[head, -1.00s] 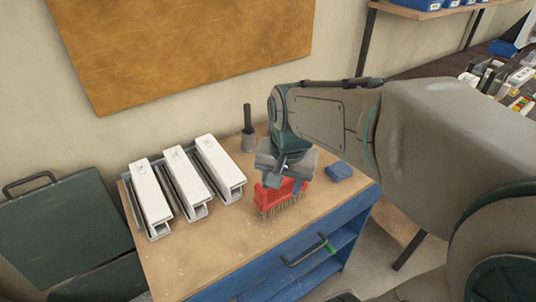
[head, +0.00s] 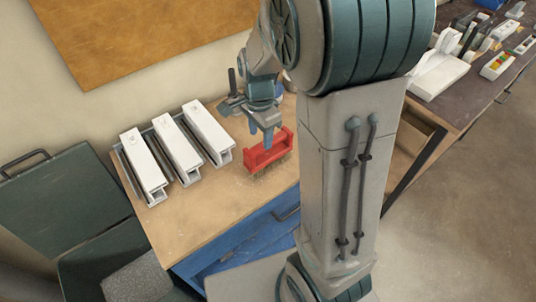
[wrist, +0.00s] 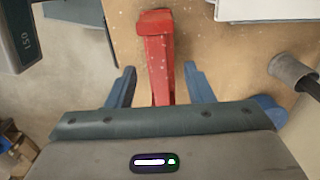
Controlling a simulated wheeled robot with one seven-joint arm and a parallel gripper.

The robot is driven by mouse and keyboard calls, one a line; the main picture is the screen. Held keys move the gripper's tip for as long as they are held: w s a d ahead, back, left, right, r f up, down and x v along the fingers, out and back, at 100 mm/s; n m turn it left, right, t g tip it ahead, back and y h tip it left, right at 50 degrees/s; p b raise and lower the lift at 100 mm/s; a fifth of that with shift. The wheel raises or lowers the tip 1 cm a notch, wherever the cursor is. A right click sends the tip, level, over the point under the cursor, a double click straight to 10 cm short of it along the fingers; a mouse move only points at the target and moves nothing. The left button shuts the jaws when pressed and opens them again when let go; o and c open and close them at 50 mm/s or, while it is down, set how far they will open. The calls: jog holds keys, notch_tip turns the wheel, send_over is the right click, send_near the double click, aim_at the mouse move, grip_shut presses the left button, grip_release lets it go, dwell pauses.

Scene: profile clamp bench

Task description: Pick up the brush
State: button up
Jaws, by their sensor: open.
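In the wrist view, the red brush (wrist: 157,55) runs between the two spread blue fingers of my gripper (wrist: 160,88), with a gap on each side. I cannot tell how far the fingertips reach down beside it.
Several white profiles (head: 178,150) lie in grey holders on the bench's left. A grey cup (wrist: 292,70) with a dark rod stands near the brush. A dark green case (head: 60,205) is left of the bench. Bare bench top lies in front of the brush.

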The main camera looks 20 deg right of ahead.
aim_at(259, 146)
jog(key=shift+s+a+f+p, duration=0.15)
jog(key=shift+f+p, duration=0.1)
jog(key=shift+f, duration=1.2)
jog(key=shift+s+a+f+p, duration=0.1)
jog(key=shift+f+p, duration=0.15)
jog(key=shift+f, duration=1.2)
grip_shut()
